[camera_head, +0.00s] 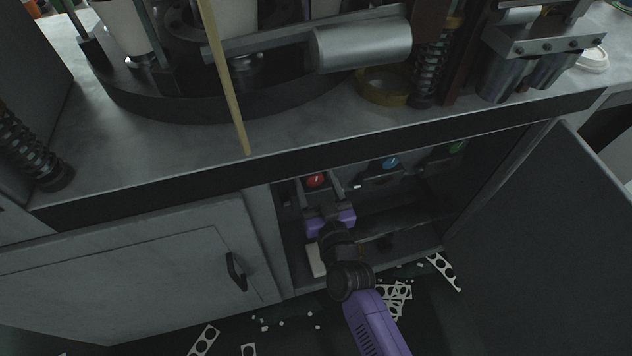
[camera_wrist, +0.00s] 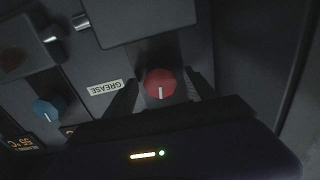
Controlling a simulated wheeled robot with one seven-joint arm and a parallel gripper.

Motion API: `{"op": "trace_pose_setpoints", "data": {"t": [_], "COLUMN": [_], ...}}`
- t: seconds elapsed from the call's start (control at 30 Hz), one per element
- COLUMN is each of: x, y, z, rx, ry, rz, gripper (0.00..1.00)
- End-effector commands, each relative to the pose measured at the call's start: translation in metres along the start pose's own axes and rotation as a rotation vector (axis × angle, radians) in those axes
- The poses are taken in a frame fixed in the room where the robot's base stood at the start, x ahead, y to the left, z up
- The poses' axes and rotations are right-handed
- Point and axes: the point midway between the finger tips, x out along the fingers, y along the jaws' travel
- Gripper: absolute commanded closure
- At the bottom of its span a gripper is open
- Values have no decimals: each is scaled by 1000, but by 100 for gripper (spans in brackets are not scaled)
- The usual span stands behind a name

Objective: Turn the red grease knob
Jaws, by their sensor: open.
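The red grease knob (camera_head: 316,180) sits inside the open cabinet under the machine, at the left of a row of knobs. In the wrist view the red knob (camera_wrist: 160,83) has a white pointer mark on its face, and a label (camera_wrist: 104,87) reading GREASE, upside down, is beside it. My gripper (camera_head: 322,199) is inside the cabinet just below the knob. In the wrist view my gripper (camera_wrist: 160,92) is open, with one dark finger on each side of the knob. Gaps show beside the knob; I cannot tell whether either finger touches it.
A blue knob (camera_head: 391,162) and a green knob (camera_head: 456,147) are to the right in the cabinet. Punched scraps (camera_head: 395,292) litter the floor.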

Motion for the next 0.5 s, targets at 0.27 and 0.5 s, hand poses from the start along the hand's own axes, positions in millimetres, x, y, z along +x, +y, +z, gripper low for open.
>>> {"op": "trace_pose_setpoints", "data": {"t": [0.27, 0.5], "x": [0, 0], "y": [0, 0], "z": [0, 0], "rx": [0, 7], "ry": [0, 1], "rz": [0, 0], "gripper": [80, 97]}}
